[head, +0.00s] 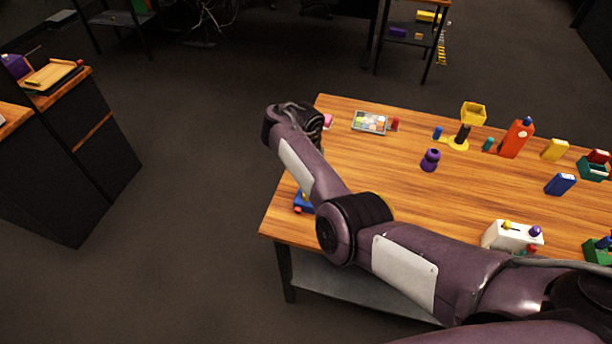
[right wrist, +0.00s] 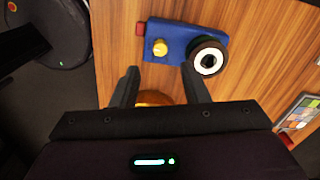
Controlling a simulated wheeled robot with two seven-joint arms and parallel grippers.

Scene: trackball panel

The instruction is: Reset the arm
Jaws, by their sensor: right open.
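An orange rounded thing (right wrist: 152,98) shows low between the fingers, mostly hidden. In the head view the blue panel (head: 303,203) is partly covered by my arm. My left gripper is out of view.
The wooden table (head: 390,165) holds a tray of coloured pieces (head: 370,123), a purple figure (head: 430,160), a yellow-topped stand (head: 473,113), an orange bottle (head: 516,138) and a white box (head: 511,237). Bare wood shows left of the purple figure. A dark cabinet (head: 85,160) stands far left.

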